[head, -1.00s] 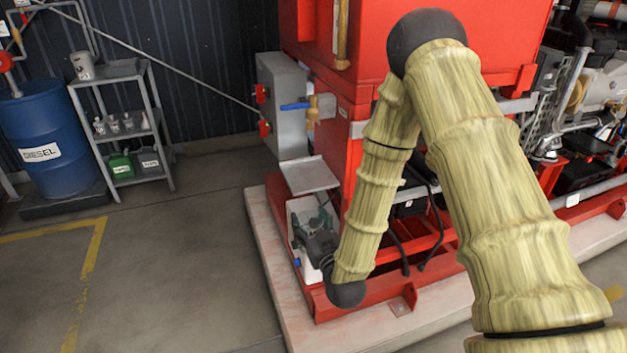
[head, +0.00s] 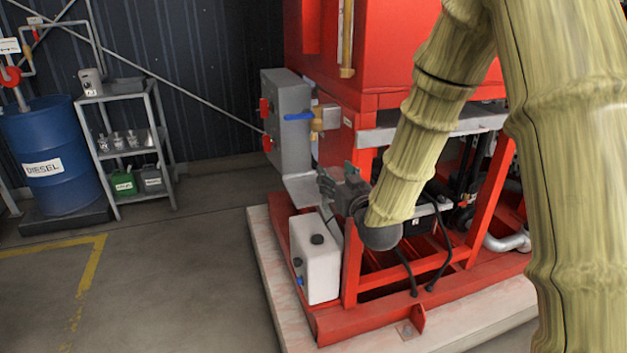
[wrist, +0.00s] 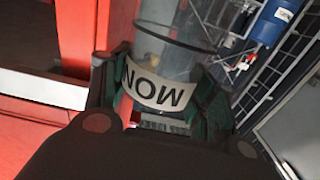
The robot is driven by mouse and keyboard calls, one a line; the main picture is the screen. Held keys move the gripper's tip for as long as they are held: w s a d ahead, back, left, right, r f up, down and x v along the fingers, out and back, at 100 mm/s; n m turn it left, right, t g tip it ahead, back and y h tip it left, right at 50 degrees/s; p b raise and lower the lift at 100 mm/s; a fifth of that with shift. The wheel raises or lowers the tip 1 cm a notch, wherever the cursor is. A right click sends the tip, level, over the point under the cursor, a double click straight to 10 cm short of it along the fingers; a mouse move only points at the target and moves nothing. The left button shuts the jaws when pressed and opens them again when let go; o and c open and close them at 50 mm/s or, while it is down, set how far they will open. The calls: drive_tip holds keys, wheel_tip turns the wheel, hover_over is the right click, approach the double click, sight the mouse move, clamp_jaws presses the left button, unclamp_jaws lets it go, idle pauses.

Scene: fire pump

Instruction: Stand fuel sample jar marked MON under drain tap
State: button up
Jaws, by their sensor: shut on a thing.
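A clear jar (wrist: 170,52) with a white label reading MON (wrist: 157,88) is gripped between the green-padded fingers of my gripper (wrist: 158,100) in the wrist view. The label appears upside down there. In the head view my gripper (head: 328,184) is at the front left of the red pump frame, below the drain tap (head: 326,117), which has a brass body and a blue lever (head: 298,117). The held jar cannot be made out in the head view. A grey tray (head: 296,188) juts out below the tap, partly hidden by my gripper.
A white canister (head: 316,258) stands on the red base just below my gripper. A grey cabinet (head: 286,120) is left of the tap. A shelf rack (head: 148,100) with several small jars (head: 117,141) and a blue diesel drum (head: 52,155) stand at left. The floor between is clear.

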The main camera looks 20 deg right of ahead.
drive_tip(key=w+f+p, duration=0.1)
drive_tip(key=w, duration=0.7)
drive_tip(key=w+f+p, duration=0.1)
drive_tip(key=w+f, duration=0.1)
drive_tip(key=w, duration=0.7)
drive_tip(key=shift+w+a+f, duration=0.15)
drive_tip(key=shift+a+f, duration=0.1)
drive_tip(key=shift+a, duration=0.15)
drive_tip(key=shift+f, duration=0.15)
drive_tip(key=o, duration=1.4)
